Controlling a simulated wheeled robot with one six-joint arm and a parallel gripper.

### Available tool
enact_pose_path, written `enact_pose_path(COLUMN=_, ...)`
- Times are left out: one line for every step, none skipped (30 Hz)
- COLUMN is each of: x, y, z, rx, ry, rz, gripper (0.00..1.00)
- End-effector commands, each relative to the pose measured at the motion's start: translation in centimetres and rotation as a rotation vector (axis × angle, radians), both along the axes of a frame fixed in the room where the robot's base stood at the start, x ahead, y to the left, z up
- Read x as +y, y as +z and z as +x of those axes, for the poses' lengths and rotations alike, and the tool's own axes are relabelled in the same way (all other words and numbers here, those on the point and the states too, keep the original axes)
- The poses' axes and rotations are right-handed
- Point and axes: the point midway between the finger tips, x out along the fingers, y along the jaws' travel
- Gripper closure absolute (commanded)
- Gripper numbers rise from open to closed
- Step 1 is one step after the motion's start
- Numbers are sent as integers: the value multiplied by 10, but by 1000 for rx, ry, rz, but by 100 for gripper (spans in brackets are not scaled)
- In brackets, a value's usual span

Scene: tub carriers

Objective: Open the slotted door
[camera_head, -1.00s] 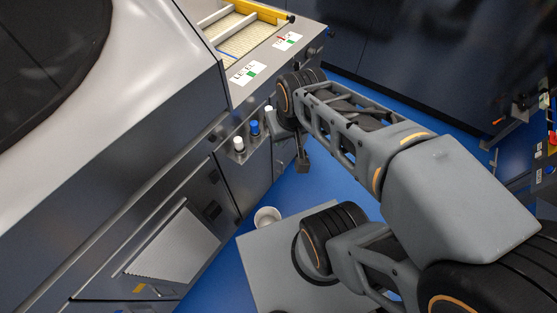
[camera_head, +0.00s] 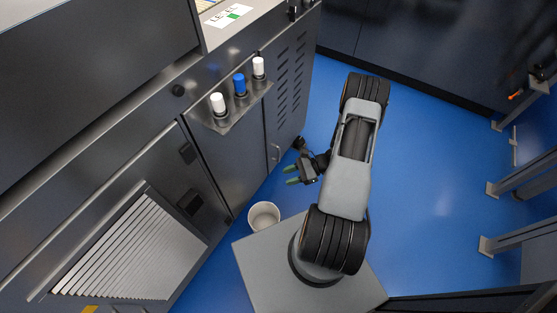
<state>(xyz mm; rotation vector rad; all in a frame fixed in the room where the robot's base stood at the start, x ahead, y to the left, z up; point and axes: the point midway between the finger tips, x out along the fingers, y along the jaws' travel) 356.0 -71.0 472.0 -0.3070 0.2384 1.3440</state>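The slotted door (camera_head: 287,95) is a dark grey cabinet panel with rows of short slots, at the right end of the machine front. It looks shut. A small bar handle (camera_head: 277,152) sits low near its left edge. My gripper (camera_head: 291,175) is to the right of and below the handle in the picture, apart from it.
A shelf with two white-capped bottles and one blue-capped bottle (camera_head: 240,84) juts out left of the door. A white bucket (camera_head: 264,216) stands on the blue floor (camera_head: 430,160) below. A louvred panel (camera_head: 130,255) is at lower left. Metal frame legs (camera_head: 497,190) stand at right.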

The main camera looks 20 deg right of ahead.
Motion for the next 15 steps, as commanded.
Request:
enact_pose_path(x=-3, y=-40, z=3, rx=26, ry=-119, rz=70, gripper=61)
enact_pose_path(x=-6, y=-54, z=7, rx=32, ry=-189, rz=104, gripper=61)
enact_pose_path(x=-10, y=-72, z=12, rx=37, ry=-283, rz=146, gripper=61)
enact_pose_path(x=-14, y=-84, z=16, rx=36, ry=-352, rz=176, gripper=61)
enact_pose_path(x=-18, y=-96, z=19, rx=35, ry=-421, rz=204, gripper=61)
enact_pose_path(x=-26, y=-110, z=25, rx=25, ry=-514, rz=236, gripper=61)
enact_pose_path(x=-32, y=-118, z=30, rx=16, ry=-578, rz=254, gripper=61)
enact_pose_path(x=-39, y=-124, z=34, rx=3, ry=-635, rz=271, gripper=61)
enact_pose_path(x=-47, y=-129, z=39, rx=-17, ry=-703, rz=288, gripper=61)
enact_pose_path(x=-54, y=-132, z=43, rx=-34, ry=-748, rz=296, gripper=61)
enact_pose_path(x=-59, y=-134, z=47, rx=-49, ry=-786, rz=304, gripper=61)
enact_pose_path(x=-67, y=-135, z=51, rx=-72, ry=-831, rz=312, gripper=61)
enact_pose_path(x=-72, y=-135, z=54, rx=-88, ry=-858, rz=315, gripper=61)
enact_pose_path(x=-77, y=-134, z=56, rx=-102, ry=-882, rz=320, gripper=61)
enact_pose_path(x=-82, y=-133, z=60, rx=-120, ry=-908, rz=323, gripper=61)
